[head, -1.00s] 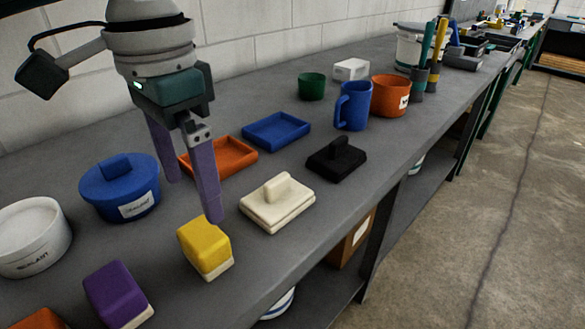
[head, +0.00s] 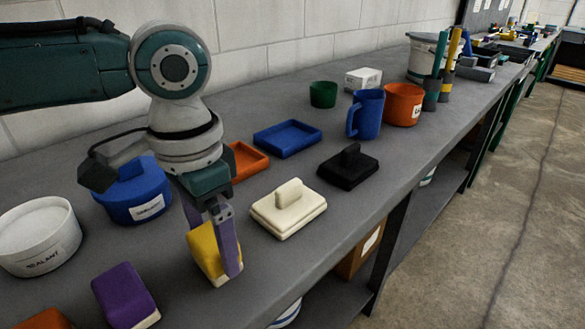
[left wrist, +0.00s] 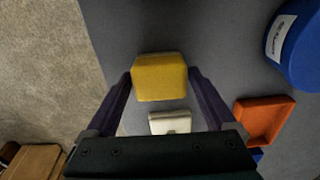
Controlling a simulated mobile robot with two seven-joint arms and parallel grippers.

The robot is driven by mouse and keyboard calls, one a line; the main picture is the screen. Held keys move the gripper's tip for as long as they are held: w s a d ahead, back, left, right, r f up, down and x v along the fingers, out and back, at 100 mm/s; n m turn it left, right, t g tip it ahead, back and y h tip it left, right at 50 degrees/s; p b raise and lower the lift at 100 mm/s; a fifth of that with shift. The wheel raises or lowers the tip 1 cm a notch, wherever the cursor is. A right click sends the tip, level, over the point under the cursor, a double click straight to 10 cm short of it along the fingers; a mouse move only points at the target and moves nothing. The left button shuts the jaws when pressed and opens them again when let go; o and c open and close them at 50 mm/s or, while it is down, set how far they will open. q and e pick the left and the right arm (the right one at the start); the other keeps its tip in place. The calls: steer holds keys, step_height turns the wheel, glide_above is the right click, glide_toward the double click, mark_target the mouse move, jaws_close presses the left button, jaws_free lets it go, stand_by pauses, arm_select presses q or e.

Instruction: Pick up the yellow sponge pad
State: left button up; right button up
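The yellow sponge pad (head: 205,254) has a pale underside and stands on the grey bench near its front edge. My left gripper (head: 214,262) points down over it, one purple finger on each side. The near finger hides part of the pad in the head view. In the left wrist view the pad (left wrist: 160,78) lies between the tips of the left gripper (left wrist: 160,76), which look open with at most a narrow gap on each side. Contact is not clear. My right gripper is not in view.
A purple block (head: 124,295) is at the pad's left and a cream block with a handle (head: 287,212) at its right. A blue lidded pot (head: 130,203) and an orange tray (head: 248,160) stand behind. The bench edge is close in front.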

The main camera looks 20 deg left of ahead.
mark_target(211, 237)
arm_select(q)
steer(key=c, duration=1)
steer(key=shift+r, duration=0.1)
steer(key=shift+c, duration=0.2)
step_height(211, 237, up, 20)
steer(key=p, duration=0.3)
